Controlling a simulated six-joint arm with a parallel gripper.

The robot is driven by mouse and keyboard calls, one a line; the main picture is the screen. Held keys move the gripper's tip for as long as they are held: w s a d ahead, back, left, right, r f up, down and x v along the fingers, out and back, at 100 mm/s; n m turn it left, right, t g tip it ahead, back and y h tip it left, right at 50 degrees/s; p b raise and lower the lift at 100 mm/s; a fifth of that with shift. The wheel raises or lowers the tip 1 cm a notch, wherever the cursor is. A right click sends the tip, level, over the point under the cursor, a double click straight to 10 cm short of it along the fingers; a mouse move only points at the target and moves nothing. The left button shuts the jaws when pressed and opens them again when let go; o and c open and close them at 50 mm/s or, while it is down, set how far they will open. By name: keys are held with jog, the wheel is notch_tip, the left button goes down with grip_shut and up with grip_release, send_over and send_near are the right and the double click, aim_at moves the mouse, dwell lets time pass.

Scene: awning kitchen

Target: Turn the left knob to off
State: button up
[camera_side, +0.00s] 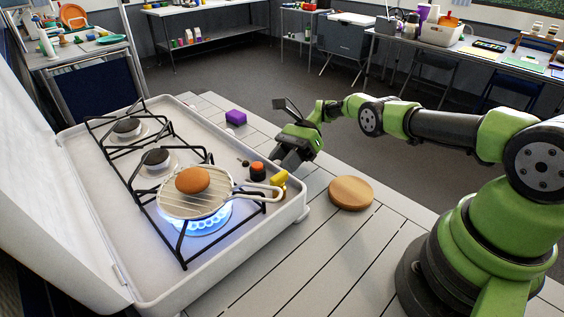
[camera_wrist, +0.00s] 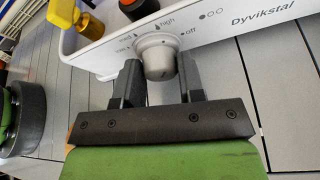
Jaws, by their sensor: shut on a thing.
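The silver-grey knob (camera_wrist: 157,57) sits on the white front panel of the stove (camera_side: 275,238), with printed marks around it that include "high" and "off". Which mark the knob points to is not clear. My gripper (camera_wrist: 159,78) has one finger on each side of the knob and is shut on it. In the side view my gripper (camera_side: 288,160) is at the stove's front edge and hides the knob. A blue flame (camera_side: 196,220) burns under a round wire grill (camera_side: 205,207) with a brown egg-like item (camera_side: 193,180) on it.
A small orange-and-black item (camera_side: 257,172) and a yellow item (camera_side: 279,181) are at the stove's front edge, close to my gripper. A round wooden board (camera_side: 350,192) and a purple block (camera_side: 236,117) lie on the slatted table.

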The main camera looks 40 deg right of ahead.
jog(key=shift+a, duration=0.2)
jog(key=o, duration=0.9)
jog(key=shift+d+r, duration=0.1)
jog(key=shift+w+r, duration=0.1)
jog(key=shift+r, duration=0.35)
notch_tip(320, 180, up, 9)
jog(key=shift+f, duration=0.1)
